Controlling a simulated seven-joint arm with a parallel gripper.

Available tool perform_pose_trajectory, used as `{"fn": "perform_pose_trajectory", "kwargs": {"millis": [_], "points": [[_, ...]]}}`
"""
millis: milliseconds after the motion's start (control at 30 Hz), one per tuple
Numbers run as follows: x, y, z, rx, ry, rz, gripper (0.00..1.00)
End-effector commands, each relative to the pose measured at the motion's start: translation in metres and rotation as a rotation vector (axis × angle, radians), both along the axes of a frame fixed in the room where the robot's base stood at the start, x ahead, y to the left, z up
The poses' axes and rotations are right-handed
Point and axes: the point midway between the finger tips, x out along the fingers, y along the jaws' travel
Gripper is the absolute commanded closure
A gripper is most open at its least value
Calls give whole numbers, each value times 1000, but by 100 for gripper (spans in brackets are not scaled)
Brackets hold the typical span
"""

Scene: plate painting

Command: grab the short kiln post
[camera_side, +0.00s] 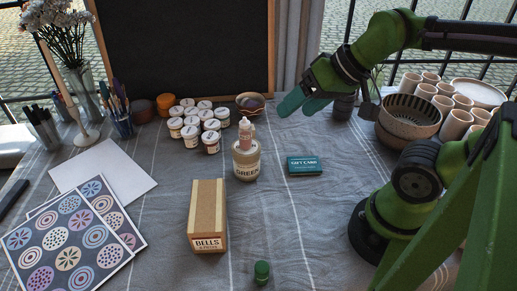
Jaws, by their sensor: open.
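My gripper (301,107) hangs open over the back middle of the table, with its teal fingers pointing down and left. No object shows between the fingers. I cannot tell for certain which thing is the short kiln post. Several pale hollow cylinders (457,124) stand in a group at the right, beyond my arm. A small green cylinder (262,272) stands alone at the front middle, well away from my gripper.
A labelled jar (246,162) has a small pink bottle (245,132) at its top. A teal box (305,166) lies right of it; a long box (207,215) lies in front. White-lidded jars (190,136) cluster behind. Striped bowls (408,118) stand right. The front right-middle cloth is clear.

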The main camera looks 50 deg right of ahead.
Motion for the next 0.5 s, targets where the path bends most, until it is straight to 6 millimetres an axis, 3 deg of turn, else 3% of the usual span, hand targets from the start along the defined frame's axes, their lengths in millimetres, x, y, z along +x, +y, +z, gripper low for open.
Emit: {"fn": "perform_pose_trajectory", "kwargs": {"millis": [333, 500], "points": [[3, -1, -9, 4, 40, -4, 32], [34, -10, -17, 14, 148, -29, 32]]}}
